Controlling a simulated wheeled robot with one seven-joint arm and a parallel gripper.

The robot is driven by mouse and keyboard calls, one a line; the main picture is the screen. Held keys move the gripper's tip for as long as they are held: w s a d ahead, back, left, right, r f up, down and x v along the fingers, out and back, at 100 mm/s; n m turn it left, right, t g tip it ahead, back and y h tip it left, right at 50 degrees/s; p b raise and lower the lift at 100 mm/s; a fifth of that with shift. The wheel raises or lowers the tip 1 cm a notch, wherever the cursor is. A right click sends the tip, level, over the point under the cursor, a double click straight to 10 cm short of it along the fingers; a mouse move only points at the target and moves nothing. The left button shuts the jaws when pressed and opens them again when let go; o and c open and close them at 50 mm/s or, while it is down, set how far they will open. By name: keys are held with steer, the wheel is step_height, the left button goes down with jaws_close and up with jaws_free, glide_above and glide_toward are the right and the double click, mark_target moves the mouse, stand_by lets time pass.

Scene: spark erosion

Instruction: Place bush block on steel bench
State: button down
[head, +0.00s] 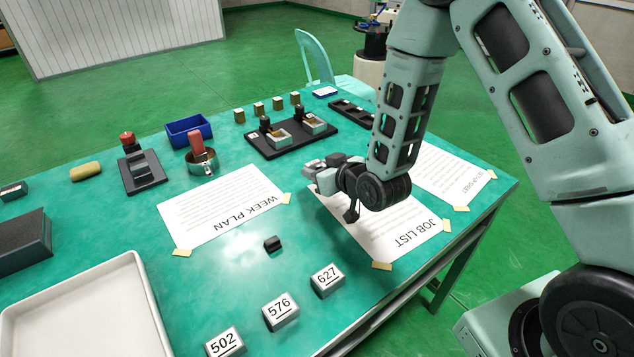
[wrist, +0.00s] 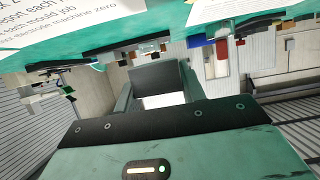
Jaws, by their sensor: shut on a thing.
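My gripper (head: 318,168) is above the bench, over the top of the job list sheet, with its fingers pointing left. In the wrist view my gripper (wrist: 158,92) is shut on a small block (wrist: 160,101) with a pale face between the fingers. I take it to be the bush block; the fingers hide most of it, and in the head view it cannot be made out clearly. The green-topped bench (head: 235,240) with grey metal legs fills the middle of the head view; I take it as the steel bench.
A dark fixture plate (head: 292,141) with two pale blocks stands behind my gripper. Brass cubes, a blue bin (head: 189,131) and a steel cup (head: 202,163) are nearby. Number blocks (head: 327,280) line the front, near a small black block (head: 273,243). A white tray (head: 140,285) is at left.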

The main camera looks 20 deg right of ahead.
steer(key=shift+f, duration=2)
